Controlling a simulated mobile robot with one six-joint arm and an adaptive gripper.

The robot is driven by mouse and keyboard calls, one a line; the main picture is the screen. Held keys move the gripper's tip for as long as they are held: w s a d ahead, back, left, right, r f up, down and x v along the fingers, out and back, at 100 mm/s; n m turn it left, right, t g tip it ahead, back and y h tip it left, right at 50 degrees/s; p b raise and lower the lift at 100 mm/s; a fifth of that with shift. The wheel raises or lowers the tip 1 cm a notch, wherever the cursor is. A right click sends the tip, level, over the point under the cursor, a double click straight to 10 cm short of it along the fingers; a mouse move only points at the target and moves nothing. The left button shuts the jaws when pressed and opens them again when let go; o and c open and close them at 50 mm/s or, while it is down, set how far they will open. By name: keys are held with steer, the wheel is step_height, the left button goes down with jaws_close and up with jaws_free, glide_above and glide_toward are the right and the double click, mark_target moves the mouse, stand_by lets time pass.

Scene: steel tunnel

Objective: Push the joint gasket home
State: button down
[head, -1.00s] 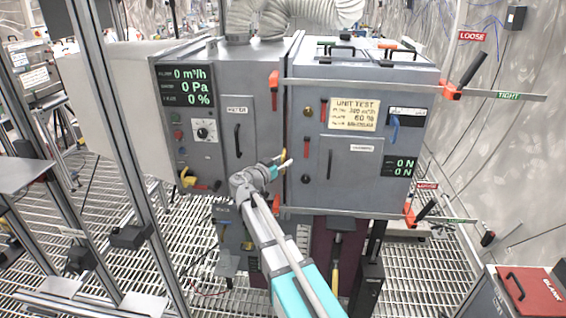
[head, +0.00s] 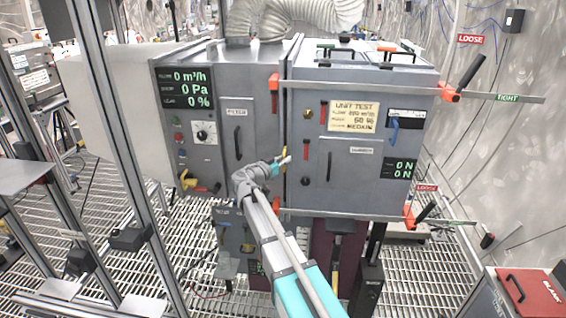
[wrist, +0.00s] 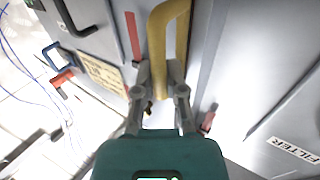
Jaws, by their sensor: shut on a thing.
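A yellow bent handle (wrist: 162,40) stands at the seam between two grey cabinets, likely on the joint gasket; the gasket strip itself is not clear. In the head view only a small yellow piece of the handle (head: 284,152) shows beside my gripper (head: 284,162). In the wrist view both fingers of my gripper (wrist: 161,75) are closed around the lower part of the handle. How deep the gasket sits in the joint cannot be told.
The left cabinet (head: 217,150) shows 0 m³/h, 0 Pa and 0 %. The right cabinet (head: 305,195) shows 0 N twice. Clamp bars cross it above (head: 400,90) and below (head: 350,213), beside LOOSE and TIGHT signs. A metal post (head: 120,130) stands at left.

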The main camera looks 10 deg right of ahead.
steer(key=shift+w, duration=0.2)
steer(key=c, duration=0.7)
jaws_free()
steer(key=shift+d, duration=0.1)
steer(key=shift+s, duration=0.1)
steer(key=shift+v, duration=6)
